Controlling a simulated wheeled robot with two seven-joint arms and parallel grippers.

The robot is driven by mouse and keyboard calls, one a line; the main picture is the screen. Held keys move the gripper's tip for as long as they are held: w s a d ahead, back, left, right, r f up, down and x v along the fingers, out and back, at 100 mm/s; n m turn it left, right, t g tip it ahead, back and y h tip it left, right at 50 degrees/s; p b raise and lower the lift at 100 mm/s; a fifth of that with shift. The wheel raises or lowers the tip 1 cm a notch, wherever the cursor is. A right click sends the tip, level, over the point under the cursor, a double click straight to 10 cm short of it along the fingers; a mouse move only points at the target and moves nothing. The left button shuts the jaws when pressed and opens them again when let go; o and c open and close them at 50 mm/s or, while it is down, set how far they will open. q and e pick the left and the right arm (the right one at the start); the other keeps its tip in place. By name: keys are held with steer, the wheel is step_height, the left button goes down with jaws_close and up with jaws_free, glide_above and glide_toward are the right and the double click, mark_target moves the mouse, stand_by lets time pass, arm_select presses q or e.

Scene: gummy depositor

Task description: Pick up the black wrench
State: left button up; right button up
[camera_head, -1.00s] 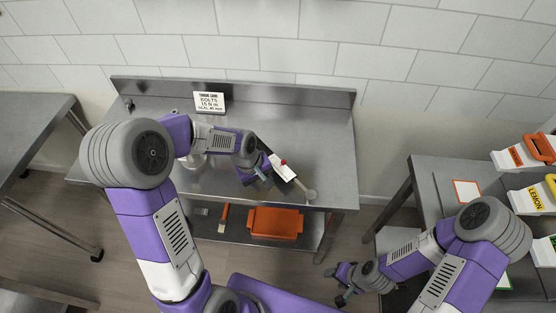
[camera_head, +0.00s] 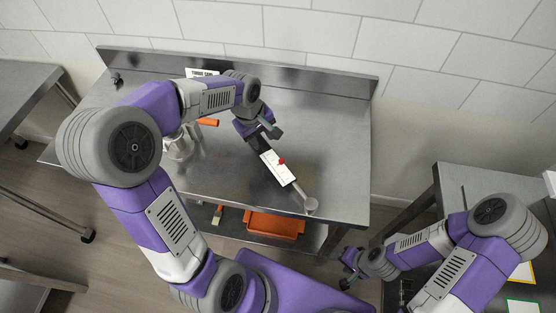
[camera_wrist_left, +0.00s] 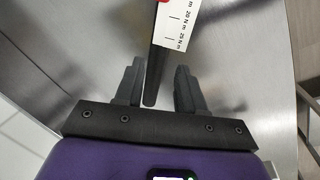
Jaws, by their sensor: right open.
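The black wrench shows in the left wrist view as a dark bar (camera_wrist_left: 155,60) beside a white scale card (camera_wrist_left: 177,25) marked in N m. In the head view its white card (camera_head: 278,168), with a red spot, and its round grey head (camera_head: 311,204) lie slantwise on the steel table. My left gripper (camera_head: 268,133) is at the bar's far end. In the left wrist view its two fingers (camera_wrist_left: 157,85) are open, one on each side of the bar's end, with gaps visible. My right gripper (camera_head: 348,270) is open, low and away from the wrench.
The steel table (camera_head: 335,130) has a raised back edge and a small sign (camera_head: 203,73), partly hidden by my arm. A metal item (camera_head: 178,146) and an orange-handled item (camera_head: 208,122) are left of the wrench. An orange bin (camera_head: 273,223) is on the lower shelf.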

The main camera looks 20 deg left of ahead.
mark_target(266, 147)
arm_select(q)
steer(key=shift+f, duration=0.9)
steer(key=f, duration=0.2)
steer(key=w+f+b, duration=0.1)
steer(key=f, duration=0.2)
steer(key=shift+w+d+f+b, duration=0.25)
steer(key=shift+d+f+b, duration=0.1)
steer(key=shift+d+b, duration=0.05)
steer(key=shift+c, duration=0.3)
jaws_close()
